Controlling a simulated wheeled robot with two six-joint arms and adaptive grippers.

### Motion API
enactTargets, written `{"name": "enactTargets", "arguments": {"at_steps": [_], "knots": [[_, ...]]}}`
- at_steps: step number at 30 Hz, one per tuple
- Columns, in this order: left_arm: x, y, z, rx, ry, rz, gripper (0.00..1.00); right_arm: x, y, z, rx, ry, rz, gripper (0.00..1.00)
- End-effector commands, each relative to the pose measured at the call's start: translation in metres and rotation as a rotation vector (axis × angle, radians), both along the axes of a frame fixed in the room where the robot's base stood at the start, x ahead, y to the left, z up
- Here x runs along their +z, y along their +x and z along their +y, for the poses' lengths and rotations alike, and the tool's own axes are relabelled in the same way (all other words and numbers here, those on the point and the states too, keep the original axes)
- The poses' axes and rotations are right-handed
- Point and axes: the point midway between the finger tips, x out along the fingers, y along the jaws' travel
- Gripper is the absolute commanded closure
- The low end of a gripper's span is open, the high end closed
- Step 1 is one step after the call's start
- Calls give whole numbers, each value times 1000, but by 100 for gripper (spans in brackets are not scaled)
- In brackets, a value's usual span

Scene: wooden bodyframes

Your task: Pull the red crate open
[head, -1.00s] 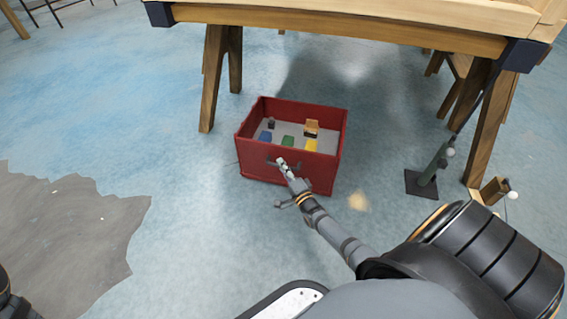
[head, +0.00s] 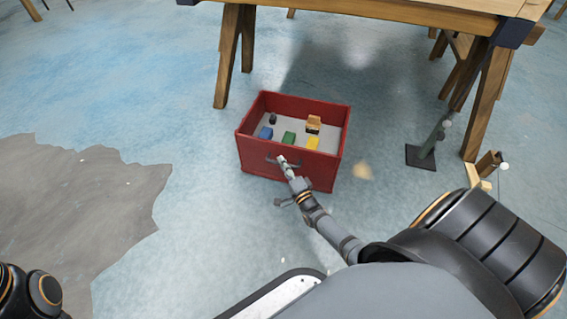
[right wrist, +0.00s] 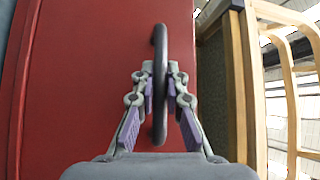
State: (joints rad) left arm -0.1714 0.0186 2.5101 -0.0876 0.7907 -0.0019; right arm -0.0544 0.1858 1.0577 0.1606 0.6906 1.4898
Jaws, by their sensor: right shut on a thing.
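The red crate (head: 258,155) stands on the floor in front of the wooden table, open at the top. A dark bar handle (right wrist: 160,70) is on its front face; in the head view it is partly hidden by my right gripper (head: 283,163). In the right wrist view my right gripper (right wrist: 160,90) has its fingers closed around the handle, one on each side. My left gripper is out of view.
The wooden table (head: 375,15) stands behind the crate, its trestle legs (head: 229,60) to either side. The floor in front and to the left is clear.

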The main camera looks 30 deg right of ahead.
Motion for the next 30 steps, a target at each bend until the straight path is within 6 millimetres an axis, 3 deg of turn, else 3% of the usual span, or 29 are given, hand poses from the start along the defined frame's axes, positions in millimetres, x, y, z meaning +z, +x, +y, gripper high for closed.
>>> {"name": "enactTargets", "arguments": {"at_steps": [8, 9, 14, 23, 26, 30], "knots": [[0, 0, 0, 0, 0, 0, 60, -1, -1, 0, 0, 1, 2, 100], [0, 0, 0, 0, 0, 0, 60, -1, -1, 0, 0, 1, 2, 86], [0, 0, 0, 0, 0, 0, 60, -1, -1, 0, 0, 1, 1, 64], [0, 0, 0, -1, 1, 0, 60, -1, -1, 0, 0, 1, 1, 64], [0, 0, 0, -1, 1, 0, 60, -3, -12, 1, 0, 1, 3, 64], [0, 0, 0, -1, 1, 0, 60, -8, -43, 3, 0, 0, 5, 64]]}}
